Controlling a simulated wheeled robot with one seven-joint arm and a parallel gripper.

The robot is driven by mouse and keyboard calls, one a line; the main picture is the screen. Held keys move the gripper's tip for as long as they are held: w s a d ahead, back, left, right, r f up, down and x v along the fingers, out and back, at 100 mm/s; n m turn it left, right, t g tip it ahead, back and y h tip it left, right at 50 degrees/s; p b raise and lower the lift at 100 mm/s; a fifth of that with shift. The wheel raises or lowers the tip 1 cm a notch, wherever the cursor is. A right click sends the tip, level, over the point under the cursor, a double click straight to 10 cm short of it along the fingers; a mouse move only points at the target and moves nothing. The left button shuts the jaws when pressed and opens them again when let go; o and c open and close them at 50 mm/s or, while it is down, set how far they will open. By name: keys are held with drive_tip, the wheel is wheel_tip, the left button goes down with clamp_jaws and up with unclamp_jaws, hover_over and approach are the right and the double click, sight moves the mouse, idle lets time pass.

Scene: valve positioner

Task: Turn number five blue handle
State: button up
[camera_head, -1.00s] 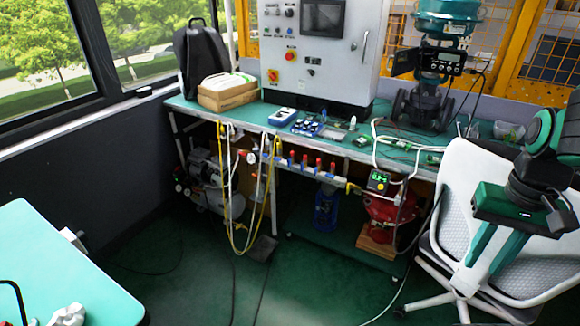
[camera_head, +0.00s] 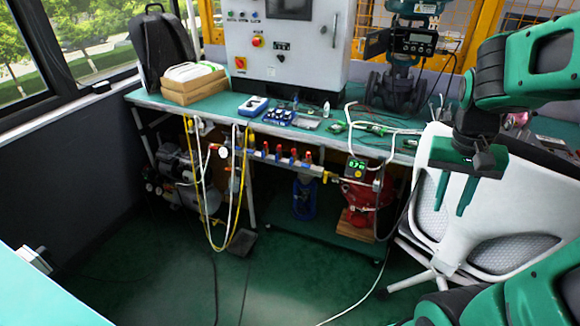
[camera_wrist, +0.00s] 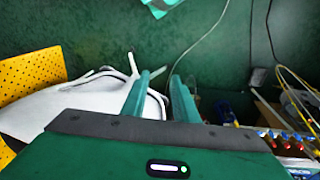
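A valve manifold (camera_head: 284,160) runs under the front edge of the green bench. It carries several small red and blue handles; single handles and their numbers are too small to tell apart, so I cannot pick out number five. The row also shows at the lower right of the wrist view (camera_wrist: 290,141). My gripper (camera_head: 451,210) is in front of the white chair, to the right of the manifold and well apart from it. Its two green fingers point down with a gap between them and nothing held. They also show in the wrist view (camera_wrist: 160,76).
The white chair (camera_head: 445,250) stands right of the manifold, close behind my gripper. Yellow hoses (camera_head: 203,200) hang at the manifold's left. A red device (camera_head: 362,200) stands under the bench at its right. The floor (camera_head: 290,270) before the manifold is mostly clear, with cables.

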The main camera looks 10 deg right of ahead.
drive_tip(key=w+d+f+m+h, duration=0.1)
drive_tip(key=w+f+h, duration=0.1)
drive_tip(key=w, duration=0.8)
drive_tip(key=w+d+f+m+h, duration=0.2)
drive_tip(key=w+f+h, duration=0.1)
drive_tip(key=w, duration=0.6)
drive_tip(key=w+a+f+t+h, duration=0.2)
drive_tip(key=w+a+f, duration=0.1)
drive_tip(key=w, duration=0.4)
drive_tip(key=w+a+f+t+h, duration=0.1)
drive_tip(key=w+a+f+h, duration=0.1)
drive_tip(key=w, duration=0.5)
drive_tip(key=n+t, duration=0.4)
drive_tip(key=t, duration=0.8)
approach(291, 162)
drive_tip(key=x, duration=0.8)
drive_tip(key=shift+w+f, duration=0.2)
drive_tip(key=shift+w, duration=0.15)
drive_tip(key=shift+c, duration=0.4)
